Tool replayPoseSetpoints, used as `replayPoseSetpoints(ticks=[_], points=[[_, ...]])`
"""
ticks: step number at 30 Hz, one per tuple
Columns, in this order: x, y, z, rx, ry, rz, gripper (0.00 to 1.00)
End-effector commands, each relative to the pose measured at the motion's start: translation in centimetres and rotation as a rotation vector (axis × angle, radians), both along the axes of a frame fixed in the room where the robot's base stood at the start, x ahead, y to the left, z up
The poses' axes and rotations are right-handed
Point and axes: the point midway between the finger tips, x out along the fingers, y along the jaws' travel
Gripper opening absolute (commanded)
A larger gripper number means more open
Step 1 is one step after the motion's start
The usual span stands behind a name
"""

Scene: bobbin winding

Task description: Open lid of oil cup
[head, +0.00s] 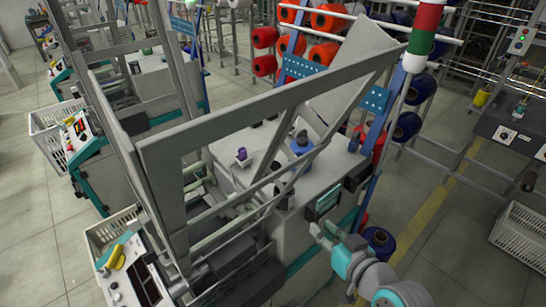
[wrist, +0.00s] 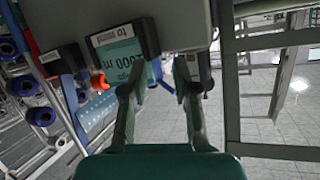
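My gripper (head: 319,232) is in front of the machine, just below its small display (head: 327,201). In the wrist view my gripper (wrist: 157,76) has its two fingers apart with nothing between them. I cannot pick out the oil cup or its lid for certain. A small purple piece on a pale square base (head: 241,156) stands on the machine top, and a blue bottle-like object (head: 301,144) stands to its right. Both are behind and above my gripper, beyond the slanted bars. Neither shows clearly in the wrist view.
A grey frame (head: 230,122) with slanted bars crosses over the machine top. In the wrist view the lit display (wrist: 119,55) is close beyond the fingers. Red and blue bobbins (head: 407,126) hang at the back right. Open floor (head: 430,270) lies to the right.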

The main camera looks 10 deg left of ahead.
Motion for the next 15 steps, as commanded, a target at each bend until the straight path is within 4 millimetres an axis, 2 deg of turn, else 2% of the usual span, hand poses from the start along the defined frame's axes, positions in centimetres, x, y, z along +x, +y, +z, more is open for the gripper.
replayPoseSetpoints(ticks=[1, 6, 15], points=[[0.9, 0.7, 1.8, -0.007, -0.013, 0.032, 0.29], [2.5, 2.8, 6.2, -0.044, -0.033, 0.14, 0.29], [3.5, 5.5, 13.9, -0.136, -0.076, 0.316, 0.29]])
